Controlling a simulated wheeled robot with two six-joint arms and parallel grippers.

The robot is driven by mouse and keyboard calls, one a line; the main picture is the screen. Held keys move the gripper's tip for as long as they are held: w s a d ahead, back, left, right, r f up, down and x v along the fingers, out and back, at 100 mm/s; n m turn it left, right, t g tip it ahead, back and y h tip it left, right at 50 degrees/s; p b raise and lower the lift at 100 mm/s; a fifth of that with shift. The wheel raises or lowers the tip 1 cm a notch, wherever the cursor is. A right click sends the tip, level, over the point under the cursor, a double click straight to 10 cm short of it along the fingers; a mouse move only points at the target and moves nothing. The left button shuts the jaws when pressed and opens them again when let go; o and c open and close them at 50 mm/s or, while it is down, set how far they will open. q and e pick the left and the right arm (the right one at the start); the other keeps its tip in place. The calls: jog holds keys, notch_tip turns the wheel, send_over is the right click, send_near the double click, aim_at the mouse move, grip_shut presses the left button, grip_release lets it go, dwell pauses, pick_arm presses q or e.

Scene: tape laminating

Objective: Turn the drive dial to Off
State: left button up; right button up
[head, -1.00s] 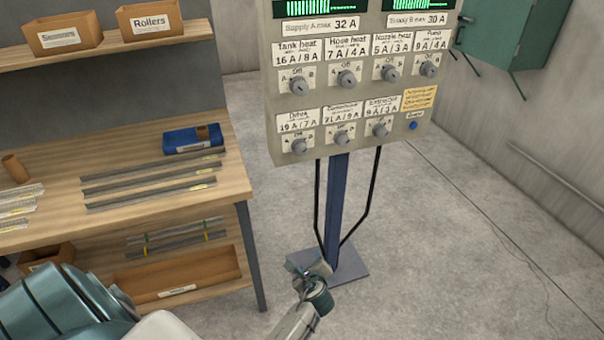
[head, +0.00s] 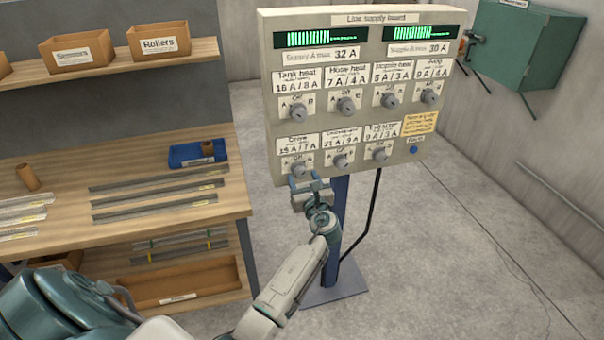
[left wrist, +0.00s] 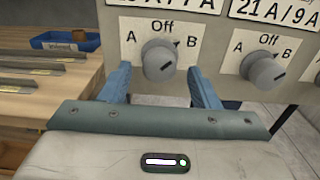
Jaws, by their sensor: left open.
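The drive dial (head: 298,170) is the grey knob at the bottom left of the line supply board (head: 355,122). It also shows in the left wrist view (left wrist: 159,61), with A on its left, Off above and B on its right. Its dark pointer mark is partly unclear; a mark shows toward B. My left gripper (head: 307,180) is open just below and in front of this dial. In the left wrist view its two blue fingers (left wrist: 160,86) stand apart on either side below the knob, not touching it. My right gripper is not in view.
The neighbouring dial (left wrist: 264,68) sits close on the right. Other dials (head: 345,106) fill the row above. A wooden workbench (head: 60,165) with metal strips and a blue tray (head: 185,155) stands left. A green cabinet (head: 520,45) hangs on the right wall.

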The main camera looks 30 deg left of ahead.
pick_arm(q)
jog(key=shift+x, duration=0.95)
jog(key=shift+c, duration=0.3)
jog(key=c, duration=0.9)
jog(key=shift+c, duration=0.2)
